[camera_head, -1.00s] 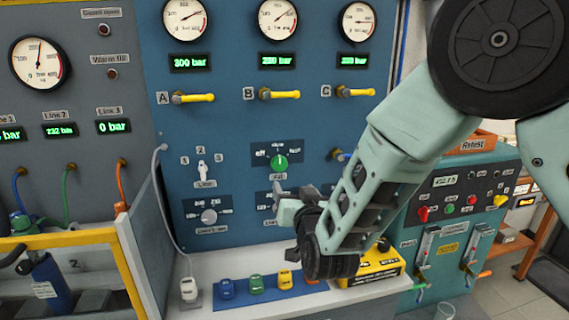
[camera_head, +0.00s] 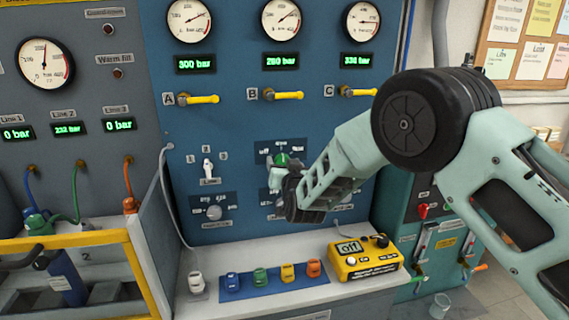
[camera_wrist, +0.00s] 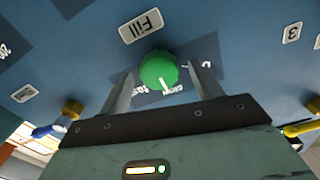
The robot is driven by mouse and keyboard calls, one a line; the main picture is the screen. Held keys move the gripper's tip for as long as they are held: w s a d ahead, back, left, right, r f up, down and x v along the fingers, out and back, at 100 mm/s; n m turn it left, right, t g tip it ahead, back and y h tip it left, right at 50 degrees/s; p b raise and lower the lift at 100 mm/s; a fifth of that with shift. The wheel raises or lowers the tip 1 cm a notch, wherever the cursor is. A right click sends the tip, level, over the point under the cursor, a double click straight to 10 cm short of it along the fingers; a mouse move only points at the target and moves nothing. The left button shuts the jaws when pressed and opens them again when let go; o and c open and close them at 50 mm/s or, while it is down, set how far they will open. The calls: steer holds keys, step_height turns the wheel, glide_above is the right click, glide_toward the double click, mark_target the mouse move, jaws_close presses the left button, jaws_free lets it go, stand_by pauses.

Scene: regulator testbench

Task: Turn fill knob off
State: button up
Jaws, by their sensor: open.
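The green fill knob (camera_head: 282,159) is on the blue panel, below the B valve, partly hidden by my gripper. In the wrist view the knob (camera_wrist: 158,70) sits under the "Fill" label (camera_wrist: 141,26), and its white mark points toward the middle "slow" label. The view is upside down, with the "off" side to the right. My gripper (camera_wrist: 161,72) is open, with one finger on each side of the knob. Gaps show between the fingers and the knob. In the head view my gripper (camera_head: 278,178) is at the panel.
A lever switch (camera_head: 207,169) and a grey knob (camera_head: 213,212) are left of the fill knob. Yellow valve handles (camera_head: 281,95) are above.

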steer(key=c, duration=1)
steer(key=shift+f+n+b, duration=0.1)
steer(key=shift+n+b, duration=0.2)
steer(key=shift+b, duration=0.15)
steer(key=n+b, duration=0.5)
steer(key=n, duration=0.3)
steer(key=shift+a, duration=0.15)
steer(key=shift+n+b, duration=0.6)
steer(key=shift+n, duration=1)
